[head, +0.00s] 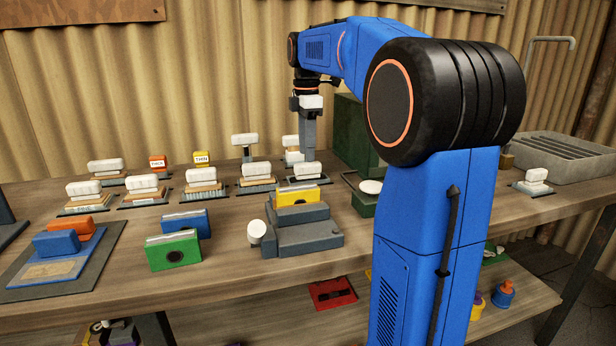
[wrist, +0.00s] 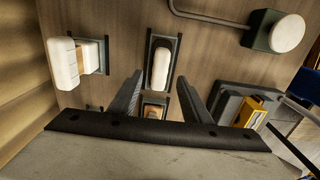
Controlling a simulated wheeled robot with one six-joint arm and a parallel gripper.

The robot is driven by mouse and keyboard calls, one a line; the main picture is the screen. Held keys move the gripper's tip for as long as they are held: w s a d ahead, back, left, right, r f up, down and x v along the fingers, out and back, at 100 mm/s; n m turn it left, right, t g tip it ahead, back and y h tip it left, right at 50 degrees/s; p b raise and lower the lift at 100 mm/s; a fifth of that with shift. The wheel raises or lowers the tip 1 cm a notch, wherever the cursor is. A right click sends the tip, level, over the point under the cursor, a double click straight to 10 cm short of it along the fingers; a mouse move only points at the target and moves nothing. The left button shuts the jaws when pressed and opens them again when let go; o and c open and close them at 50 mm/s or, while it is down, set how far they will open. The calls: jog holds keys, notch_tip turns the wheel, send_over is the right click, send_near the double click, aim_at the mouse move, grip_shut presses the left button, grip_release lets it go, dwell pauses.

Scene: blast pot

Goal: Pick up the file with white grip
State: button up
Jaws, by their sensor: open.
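Several blocks with white grips stand on the bench, many on dark mats; I cannot tell for sure which one is the file. One white-gripped tool (head: 307,169) lies in a dark holder in front of my gripper (head: 309,135). In the wrist view, a long white grip (wrist: 161,68) in a dark tray lies between and beyond the fingertips of my open gripper (wrist: 159,80). Another white grip with a wooden body (wrist: 65,62) stands to the left. The gripper points down above the bench and holds nothing visible.
A grey vise-like block (head: 300,238) with a yellow piece (head: 297,195) stands in front. A green box with a white round top (head: 370,187) is to the right. Blue (head: 185,222) and green (head: 174,250) blocks stand front left. A grey slatted tray (head: 570,156) is far right.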

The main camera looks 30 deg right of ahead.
aim_at(308, 165)
jog(key=shift+d+f, duration=0.2)
jog(key=shift+f, duration=2.55)
jog(key=shift+c, duration=0.6)
grip_shut()
